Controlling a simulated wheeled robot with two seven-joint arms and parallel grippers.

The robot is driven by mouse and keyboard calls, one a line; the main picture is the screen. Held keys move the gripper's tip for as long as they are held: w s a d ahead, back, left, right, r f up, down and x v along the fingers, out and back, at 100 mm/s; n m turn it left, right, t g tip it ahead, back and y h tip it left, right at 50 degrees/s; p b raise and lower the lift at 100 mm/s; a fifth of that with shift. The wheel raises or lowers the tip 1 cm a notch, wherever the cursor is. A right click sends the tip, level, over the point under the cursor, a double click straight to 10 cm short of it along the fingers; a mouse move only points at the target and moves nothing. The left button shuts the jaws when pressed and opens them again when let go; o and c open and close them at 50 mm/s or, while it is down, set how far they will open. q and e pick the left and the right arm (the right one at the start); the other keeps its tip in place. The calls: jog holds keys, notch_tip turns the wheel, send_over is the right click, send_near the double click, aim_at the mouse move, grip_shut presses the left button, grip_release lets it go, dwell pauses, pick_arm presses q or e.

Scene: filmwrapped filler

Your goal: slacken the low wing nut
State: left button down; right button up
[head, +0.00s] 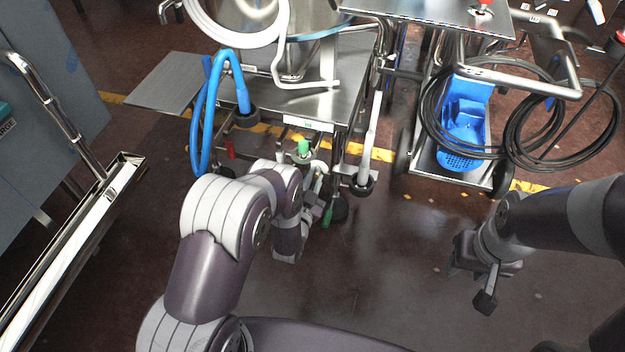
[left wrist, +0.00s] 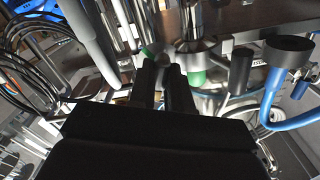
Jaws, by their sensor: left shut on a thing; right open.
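My left gripper (head: 316,200) reaches in low under the front edge of the steel table of the filler machine (head: 345,90). In the left wrist view its two dark fingers (left wrist: 166,72) are close together, shut on a small metal part at their tips. This seems to be the low wing nut, but the fingers mostly hide it. A green part (left wrist: 196,78) hangs just right of the fingertips, below a steel fitting. In the head view a green cap (head: 303,147) stands above the gripper. My right gripper (head: 471,284) is open and empty over bare floor.
A blue hose (head: 199,120) loops down left of the machine. A caster leg (head: 363,180) stands right of my left gripper. A cart with a blue bin (head: 463,118) and black cable coils (head: 520,140) is at the right. A steel trough (head: 85,220) is at the left.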

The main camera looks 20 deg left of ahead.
pick_arm(q)
jog(key=shift+w+r+n, duration=0.15)
jog(key=shift+n, duration=0.55)
jog(key=c, duration=1.3)
grip_release()
jog(key=shift+o, duration=1.2)
jog(key=s+p, duration=0.3)
jog(key=s, duration=0.9)
jog(key=shift+s+a+p, duration=0.2)
jog(key=shift+s+p, duration=0.1)
jog(key=shift+s, duration=0.05)
